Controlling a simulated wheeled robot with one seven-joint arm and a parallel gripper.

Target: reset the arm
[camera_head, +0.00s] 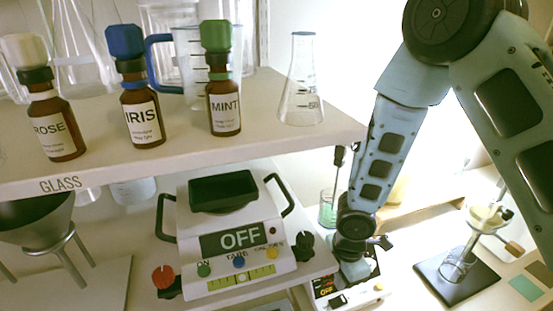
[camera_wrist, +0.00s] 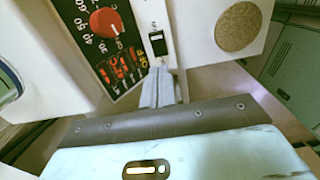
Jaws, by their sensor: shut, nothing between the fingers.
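My arm reaches down from the upper right in the head view, past the right end of the shelf. My gripper (camera_wrist: 163,82) shows in the wrist view as grey fingers closed together with nothing between them. In the head view its fingertips are hard to make out. It is low, beside a small white device (camera_head: 370,291) with a lit red display. In the wrist view, a black panel (camera_wrist: 103,40) with a red knob and red lit digits is just left of the fingers. How far the fingertips are from the device, I cannot tell.
Brown bottles labelled ROSE (camera_head: 55,128), IRIS (camera_head: 142,118) and MINT (camera_head: 224,106) stand on the upper shelf (camera_head: 300,146), with an empty flask (camera_head: 302,85) near its right end. Below is a white balance (camera_head: 230,238) reading OFF. A black stand (camera_head: 456,276) with glassware is at right.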

